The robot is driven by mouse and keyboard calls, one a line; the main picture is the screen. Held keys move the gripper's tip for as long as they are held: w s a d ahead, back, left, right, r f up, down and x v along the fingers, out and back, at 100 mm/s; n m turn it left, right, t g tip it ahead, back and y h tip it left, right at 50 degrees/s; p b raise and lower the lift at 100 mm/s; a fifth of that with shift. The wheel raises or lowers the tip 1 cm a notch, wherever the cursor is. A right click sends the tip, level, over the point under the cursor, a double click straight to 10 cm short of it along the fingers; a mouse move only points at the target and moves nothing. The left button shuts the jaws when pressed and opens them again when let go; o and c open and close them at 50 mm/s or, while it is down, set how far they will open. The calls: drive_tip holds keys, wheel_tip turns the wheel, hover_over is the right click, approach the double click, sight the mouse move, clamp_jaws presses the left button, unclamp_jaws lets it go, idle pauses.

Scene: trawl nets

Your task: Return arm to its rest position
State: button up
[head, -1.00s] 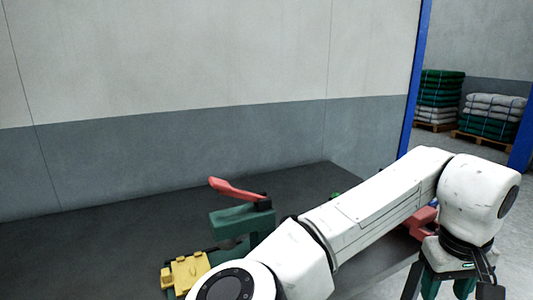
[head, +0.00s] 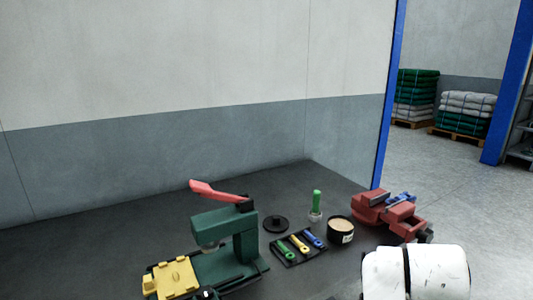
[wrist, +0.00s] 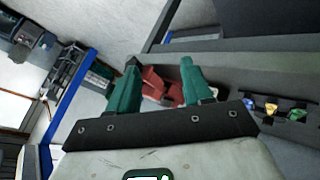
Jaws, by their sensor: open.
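My gripper (wrist: 160,92) shows in the wrist view, its two green fingers wide apart with nothing between them. Beyond the fingers the red vise (wrist: 163,84) shows at a distance, partly hidden by the left finger. In the head view my white arm (head: 415,272) is at the lower right edge, and the gripper is out of that view.
Pallets (head: 462,136) stand far right.

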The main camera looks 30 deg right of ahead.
drive_tip(key=s+a+f+n+g+y, duration=0.1)
drive_tip(key=s+a+f+y, duration=0.3)
drive_tip(key=s+a+f, duration=0.4)
drive_tip(key=s+a+f+n+g+y, duration=0.1)
drive_tip(key=s+a+f+n+y, duration=0.1)
drive_tip(key=s+a+f, duration=0.5)
drive_tip(key=a+f+y, duration=0.1)
drive_tip(key=a+f, duration=0.5)
drive_tip(key=f, duration=0.2)
drive_tip(key=shift+s+a+f+g+y, duration=0.25)
drive_tip(key=shift+s+f+g+y, duration=0.15)
